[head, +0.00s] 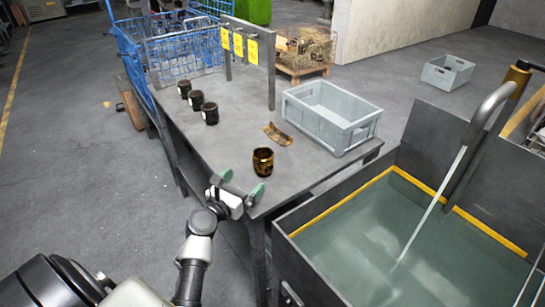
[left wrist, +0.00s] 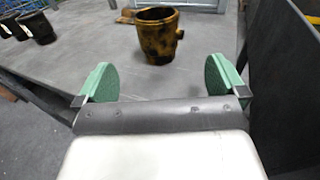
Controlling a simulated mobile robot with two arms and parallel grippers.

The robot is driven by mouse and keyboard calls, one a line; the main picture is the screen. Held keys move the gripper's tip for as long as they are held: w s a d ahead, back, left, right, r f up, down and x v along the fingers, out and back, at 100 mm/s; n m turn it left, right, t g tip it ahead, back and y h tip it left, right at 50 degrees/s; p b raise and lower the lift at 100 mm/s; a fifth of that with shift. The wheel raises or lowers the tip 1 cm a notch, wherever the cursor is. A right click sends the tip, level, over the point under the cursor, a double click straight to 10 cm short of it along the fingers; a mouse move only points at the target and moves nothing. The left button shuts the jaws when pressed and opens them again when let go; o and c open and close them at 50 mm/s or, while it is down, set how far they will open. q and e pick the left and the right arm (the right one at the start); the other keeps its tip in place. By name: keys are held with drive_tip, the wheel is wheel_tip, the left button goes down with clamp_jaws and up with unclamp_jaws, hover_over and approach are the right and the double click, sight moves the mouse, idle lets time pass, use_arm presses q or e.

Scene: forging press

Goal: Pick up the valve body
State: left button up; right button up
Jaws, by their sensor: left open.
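The valve body seems to be the brown and black mottled cup-shaped part (head: 263,162) standing upright near the front corner of the grey table (head: 228,140). In the left wrist view the same part (left wrist: 157,36) stands ahead of the fingers, a little left of their middle, with a small knob on its right side. My left gripper (head: 241,187) is open and empty at the table's front edge, just short of the part and not touching it. Its green fingertips (left wrist: 160,80) are spread apart in the left wrist view. My right gripper is not in view.
Several dark cylindrical parts (head: 196,100) stand at the table's back left. A small brown piece (head: 277,134) lies behind the valve body. A grey crate (head: 331,115) sits on the table's right side. A liquid-filled tank (head: 390,240) with dark walls stands at the right.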

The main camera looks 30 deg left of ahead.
sight(259, 166)
use_arm(q)
drive_tip(key=w, duration=0.5)
drive_tip(key=shift+w, duration=0.65)
drive_tip(key=w, duration=0.4)
drive_tip(key=shift+w+b, duration=0.3)
drive_tip(key=shift+b, duration=0.05)
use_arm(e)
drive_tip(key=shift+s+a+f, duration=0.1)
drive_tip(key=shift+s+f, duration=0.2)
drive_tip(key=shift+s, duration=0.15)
use_arm(q)
drive_tip(key=shift+s, duration=0.1)
drive_tip(key=shift+a+r, duration=0.1)
drive_tip(key=c, duration=1.2)
